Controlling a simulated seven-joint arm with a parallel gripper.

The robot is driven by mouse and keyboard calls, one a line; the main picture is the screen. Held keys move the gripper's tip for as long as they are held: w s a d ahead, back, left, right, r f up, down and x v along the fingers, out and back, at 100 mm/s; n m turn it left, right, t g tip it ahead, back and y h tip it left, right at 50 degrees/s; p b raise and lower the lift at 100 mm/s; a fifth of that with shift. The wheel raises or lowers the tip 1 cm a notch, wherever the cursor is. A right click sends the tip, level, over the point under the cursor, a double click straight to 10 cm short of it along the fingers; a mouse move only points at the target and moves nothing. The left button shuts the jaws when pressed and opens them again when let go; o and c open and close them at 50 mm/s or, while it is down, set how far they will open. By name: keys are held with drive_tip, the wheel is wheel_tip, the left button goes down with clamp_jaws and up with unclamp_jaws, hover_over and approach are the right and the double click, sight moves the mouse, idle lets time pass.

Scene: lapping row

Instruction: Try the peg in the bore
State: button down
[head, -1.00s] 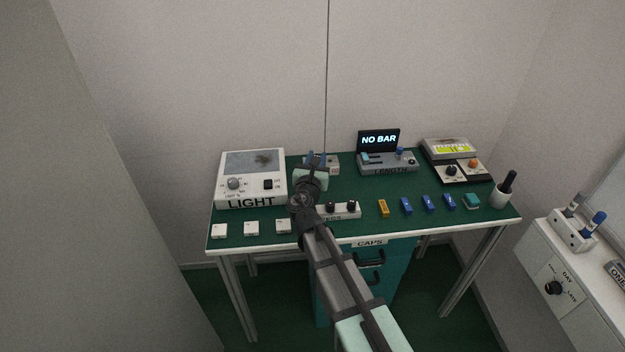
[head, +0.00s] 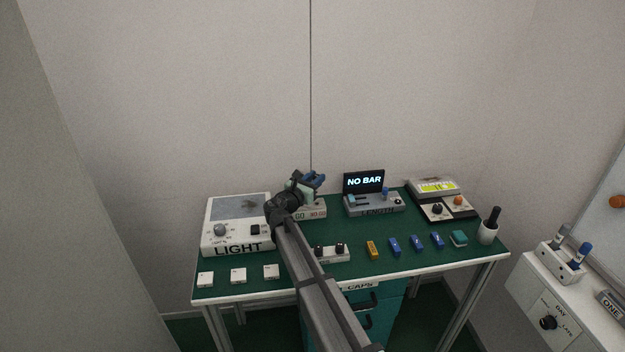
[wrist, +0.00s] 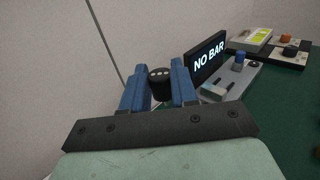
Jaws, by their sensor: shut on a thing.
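My gripper (head: 314,180) has blue fingers and is shut on a black peg (wrist: 160,85). In the wrist view the peg stands between the fingers (wrist: 160,88), and its top carries pale dots. In the head view my gripper is raised above a pale block (head: 313,211) at the back of the bench, with lettering that seems to begin "GO". My arm and gripper partly cover this block, and I cannot make out a bore in it. The peg's lower end is hidden. A white rack (head: 333,254) with black knobbed pegs stands nearer the front.
A LIGHT box (head: 236,240) stands left. A LENGTH gauge (head: 375,206) and its NO BAR screen (head: 364,182) stand right of my gripper. A two-knob device (head: 440,203) and a white cup (head: 487,234) are farther right. White, yellow, blue and teal blocks line the front.

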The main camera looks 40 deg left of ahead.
drive_tip(key=shift+f, duration=0.15)
hover_over(315, 206)
drive_tip(key=shift+a+f, duration=0.15)
drive_tip(key=shift+f, duration=2.6)
drive_tip(key=shift+f, duration=0.9)
drive_tip(key=shift+f, duration=0.65)
drive_tip(key=shift+r, duration=0.35)
idle(0.4)
